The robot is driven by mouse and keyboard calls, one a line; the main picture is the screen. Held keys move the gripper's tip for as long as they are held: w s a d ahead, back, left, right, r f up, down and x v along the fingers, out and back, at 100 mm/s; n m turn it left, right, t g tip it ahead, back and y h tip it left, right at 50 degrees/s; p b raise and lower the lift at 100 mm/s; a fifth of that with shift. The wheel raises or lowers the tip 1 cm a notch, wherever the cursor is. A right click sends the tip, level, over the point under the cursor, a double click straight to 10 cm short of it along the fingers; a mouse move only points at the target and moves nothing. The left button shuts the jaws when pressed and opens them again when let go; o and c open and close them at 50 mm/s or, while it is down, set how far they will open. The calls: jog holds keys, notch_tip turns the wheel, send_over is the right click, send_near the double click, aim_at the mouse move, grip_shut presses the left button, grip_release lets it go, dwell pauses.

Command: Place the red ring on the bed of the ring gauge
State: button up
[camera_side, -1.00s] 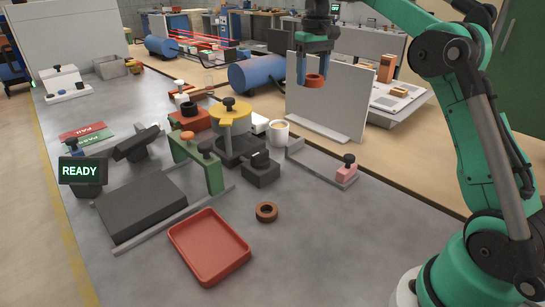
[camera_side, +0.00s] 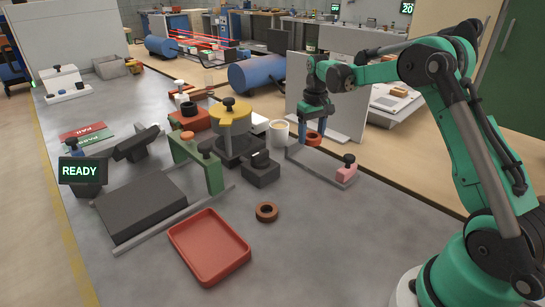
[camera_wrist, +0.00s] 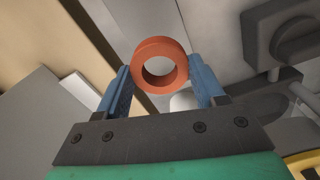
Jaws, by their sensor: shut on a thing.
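The red ring (camera_side: 313,141) is held between the blue fingers of my gripper (camera_side: 312,131), above the table near the grey angled rail. In the wrist view the red ring (camera_wrist: 160,45) sits between the two fingertips (camera_wrist: 160,78), its hole facing the camera. The fingers are shut on its outer sides. The ring gauge is not labelled; a dark flat slab (camera_side: 140,208) between rails, with a green bridge (camera_side: 213,178) at its right and a READY display (camera_side: 80,171) at its left, may be its bed. The slab is bare and lies left of my gripper.
A brown ring (camera_side: 258,212) lies on the table beside an empty red tray (camera_side: 238,272). A yellow-topped fixture (camera_side: 233,120), a black block (camera_side: 261,174) and a white mug (camera_side: 279,133) stand between my gripper and the bridge.

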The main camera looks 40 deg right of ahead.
aim_at(309, 158)
jog(key=shift+f, duration=2.4)
jog(key=shift+f, duration=0.15)
jog(key=o, duration=1.2)
jog(key=shift+o, duration=0.2)
notch_tip(309, 158, up, 12)
jog(key=s+a+r+n+t, duration=0.1)
jog(key=s+a+r+t, duration=0.3)
jog(key=a, duration=0.6)
jog(key=s+a+f+n+t, duration=0.2)
jog(key=s+a+f+t, duration=0.1)
jog(key=s+a, duration=0.5)
jog(key=shift+s+a+f, duration=0.25)
jog(key=shift+s+f, duration=0.05)
jog(key=shift+s, duration=0.7)
